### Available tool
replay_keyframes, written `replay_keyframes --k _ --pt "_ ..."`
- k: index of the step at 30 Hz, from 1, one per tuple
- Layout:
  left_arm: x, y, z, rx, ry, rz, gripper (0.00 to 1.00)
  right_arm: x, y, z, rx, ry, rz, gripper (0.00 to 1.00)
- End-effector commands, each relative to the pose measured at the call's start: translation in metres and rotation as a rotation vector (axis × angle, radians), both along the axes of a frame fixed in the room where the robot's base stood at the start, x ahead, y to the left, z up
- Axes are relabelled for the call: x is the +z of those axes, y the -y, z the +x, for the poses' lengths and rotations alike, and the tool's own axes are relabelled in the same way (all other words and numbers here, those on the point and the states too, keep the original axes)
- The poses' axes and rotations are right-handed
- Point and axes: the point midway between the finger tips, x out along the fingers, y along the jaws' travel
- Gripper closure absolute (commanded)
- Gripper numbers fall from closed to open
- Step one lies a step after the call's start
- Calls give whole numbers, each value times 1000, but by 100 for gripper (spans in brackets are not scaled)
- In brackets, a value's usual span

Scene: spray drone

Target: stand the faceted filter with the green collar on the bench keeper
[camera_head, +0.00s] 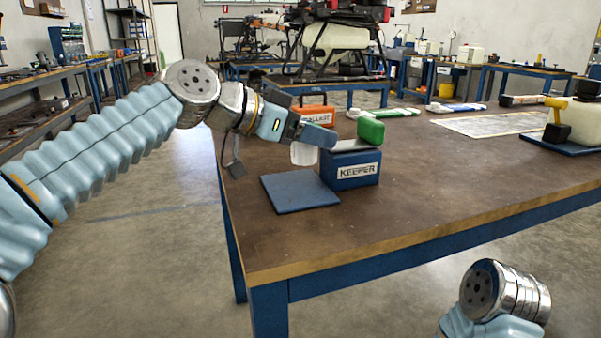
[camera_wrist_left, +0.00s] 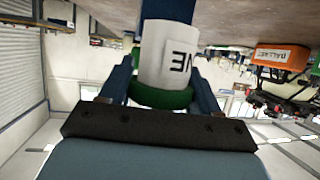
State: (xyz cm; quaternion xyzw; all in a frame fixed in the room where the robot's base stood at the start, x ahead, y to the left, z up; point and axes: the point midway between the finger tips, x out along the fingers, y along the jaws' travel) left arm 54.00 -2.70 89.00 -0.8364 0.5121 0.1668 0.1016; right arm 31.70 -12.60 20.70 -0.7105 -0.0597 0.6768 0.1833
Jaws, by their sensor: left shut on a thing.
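My left gripper (camera_head: 310,136) is shut on a white filter (camera_head: 303,154) and holds it just left of the bench keeper, above the blue pad. In the left wrist view the filter (camera_wrist_left: 168,50) sits between the gripper's fingers (camera_wrist_left: 163,76), with its green collar (camera_wrist_left: 160,96) towards the wrist and part of dark lettering showing. I cannot tell facets on its side. The bench keeper (camera_head: 348,174) is a blue box labelled KEEPER on the bench. A green piece (camera_head: 371,131) shows at its top right. My right gripper is out of view; only part of that arm shows.
A flat blue pad (camera_head: 300,190) lies left of the keeper. An orange BALLAST case (camera_head: 315,114) stands behind. Green-and-white (camera_head: 386,112) and blue-and-white (camera_head: 458,108) items lie farther back. A paper sheet (camera_head: 495,124) and a pale tank (camera_head: 582,120) are right. The bench front is clear.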

Motion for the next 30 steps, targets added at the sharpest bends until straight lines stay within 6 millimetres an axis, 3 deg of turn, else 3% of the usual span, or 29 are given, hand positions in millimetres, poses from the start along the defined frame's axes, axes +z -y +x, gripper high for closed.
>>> replay_keyframes --k 8,14,25,26,30 --pt "-20 -15 3 1 0 0 67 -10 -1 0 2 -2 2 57" --pt "-51 -18 3 0 0 1 67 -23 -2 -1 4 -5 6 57" --pt "-55 -18 3 0 0 -1 67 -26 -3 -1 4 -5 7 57" --pt "-55 -18 3 0 0 -1 36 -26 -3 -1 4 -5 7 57" --pt "-54 -18 3 0 0 -1 15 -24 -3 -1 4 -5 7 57"
